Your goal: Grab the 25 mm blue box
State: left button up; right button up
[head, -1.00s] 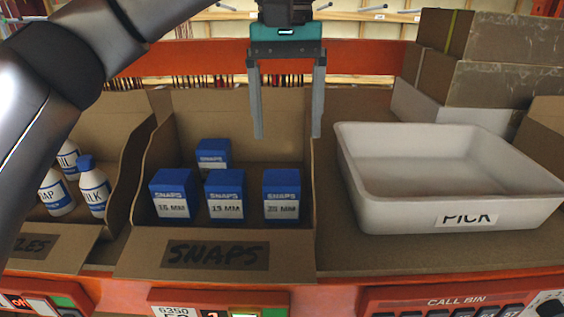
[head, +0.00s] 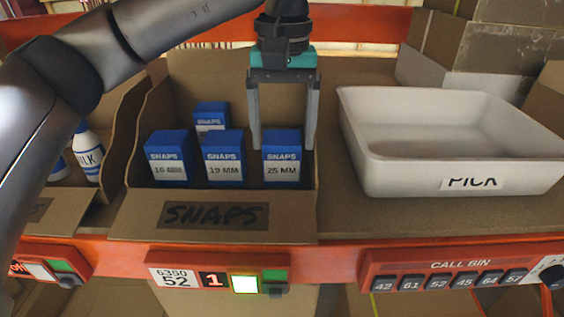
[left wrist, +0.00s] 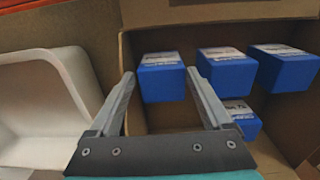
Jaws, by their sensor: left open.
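The blue 25 mm box (head: 282,171) stands upright at the right end of the front row in the cardboard SNAPS bin (head: 160,225). Its label reads SNAPS 25 MM. My left gripper (head: 283,143) is open and empty, pointing down, with its fingertips to either side of the box's upper part in the head view. How far the fingers reach down around it is hard to tell. In the left wrist view the box (left wrist: 162,83) shows between and just beyond the open fingertips. My right gripper is not in view.
The 19 mm box (head: 223,170) is close to the left, with a 16 mm box (head: 168,170) beyond it and another blue box (head: 211,112) behind. The bin's right wall is close to the right finger. A white PICK tray (head: 390,180) stands to the right.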

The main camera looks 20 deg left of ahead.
aim_at(282, 156)
pick_arm(q)
jog(key=shift+w+a+f+b, duration=0.1)
jog(key=shift+w+f+b, duration=0.1)
jog(key=shift+f+b, duration=0.95)
jog(key=shift+w+a+f+b, duration=0.15)
jog(key=shift+f+b, duration=0.6)
jog(key=shift+f, duration=0.75)
jog(key=shift+r, duration=0.1)
jog(key=shift+c, duration=0.4)
jog(key=c, duration=1)
jog(key=shift+w, duration=0.1)
jog(key=shift+c, duration=0.4)
jog(key=shift+r, duration=0.15)
